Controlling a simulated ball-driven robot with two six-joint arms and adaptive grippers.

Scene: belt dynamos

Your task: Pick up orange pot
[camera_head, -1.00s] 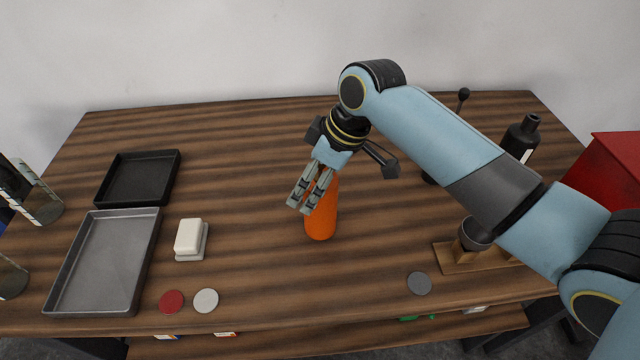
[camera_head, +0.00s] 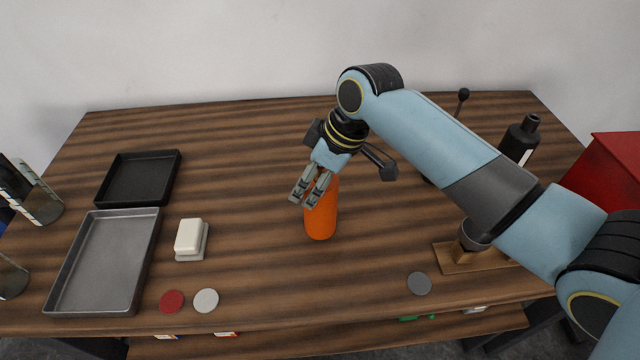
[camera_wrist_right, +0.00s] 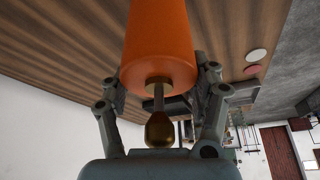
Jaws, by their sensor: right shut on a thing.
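The orange pot (camera_head: 321,222) stands upright near the middle of the wooden table, tall and narrow. My right gripper (camera_head: 304,201) is at its upper part, and its fingers hide the pot's top in the head view. In the right wrist view the orange pot (camera_wrist_right: 158,45) fills the upper middle, with a brass-coloured collar, a thin stem and a dark knob pointing at the palm. My right gripper (camera_wrist_right: 160,88) has a finger on each side of this end and is shut on the pot. The pot's base appears to rest on the table. My left gripper is not in view.
A black tray (camera_head: 138,153), a grey tray (camera_head: 66,284) and a white block (camera_head: 189,237) are at the left. Red (camera_head: 172,301), white (camera_head: 206,300) and grey (camera_head: 419,284) discs lie near the front edge. A black bottle (camera_head: 522,135) and wooden stand (camera_head: 461,263) are at the right.

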